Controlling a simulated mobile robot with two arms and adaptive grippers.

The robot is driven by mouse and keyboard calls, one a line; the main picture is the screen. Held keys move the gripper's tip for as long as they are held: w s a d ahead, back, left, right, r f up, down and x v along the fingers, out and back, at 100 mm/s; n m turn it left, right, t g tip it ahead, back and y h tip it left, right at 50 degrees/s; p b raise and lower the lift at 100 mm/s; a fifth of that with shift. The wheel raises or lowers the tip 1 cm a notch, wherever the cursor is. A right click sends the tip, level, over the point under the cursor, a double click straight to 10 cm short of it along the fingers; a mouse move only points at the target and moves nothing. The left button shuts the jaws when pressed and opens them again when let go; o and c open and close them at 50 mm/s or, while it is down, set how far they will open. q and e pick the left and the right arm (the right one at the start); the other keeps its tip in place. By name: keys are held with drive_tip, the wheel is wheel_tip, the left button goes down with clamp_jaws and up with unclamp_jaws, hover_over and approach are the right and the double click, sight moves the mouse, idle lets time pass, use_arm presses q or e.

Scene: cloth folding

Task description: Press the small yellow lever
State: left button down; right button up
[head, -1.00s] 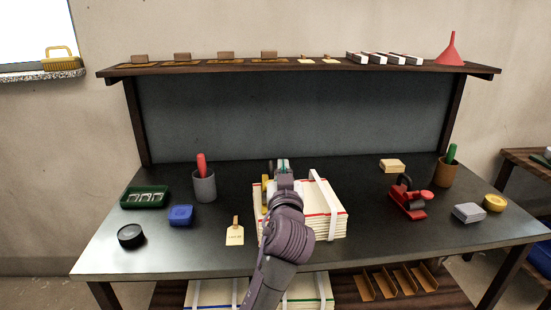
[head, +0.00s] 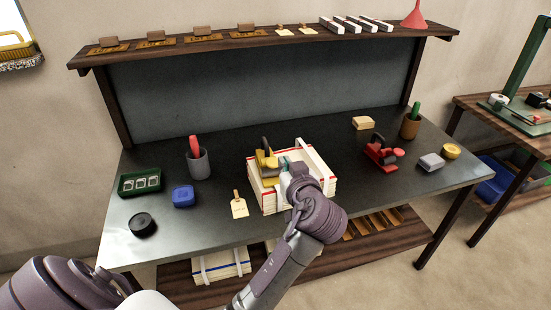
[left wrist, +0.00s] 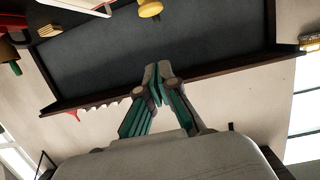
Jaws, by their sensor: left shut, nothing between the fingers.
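A yellow tool (head: 268,166) with a dark handle sits on the stack of cream sheets (head: 326,186), which has red edge lines and white straps. I cannot tell which part of it is the small lever. My left gripper (head: 284,162) is just right of the yellow tool, low over the stack, and its wrist hides part of both. In the left wrist view its two fingers (left wrist: 158,78) with green sides are shut and empty. A rounded yellow part (left wrist: 150,8) shows at the top of that view, apart from the fingertips. My right gripper is not in view.
A tag (head: 239,206), blue block (head: 183,196), black disc (head: 143,225) and grey cup (head: 198,163) lie left of the stack. A red tool (head: 381,154) stands to its right. A shelf (head: 270,44) spans the back.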

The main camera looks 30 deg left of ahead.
use_arm(q)
drive_tip(key=p, duration=0.3)
hover_over(275, 167)
drive_tip(key=f, duration=0.2)
wheel_tip(275, 167, down, 3)
drive_tip(key=shift+r+p, duration=0.1)
drive_tip(key=shift+p, duration=0.3)
drive_tip(key=shift+f, duration=0.85)
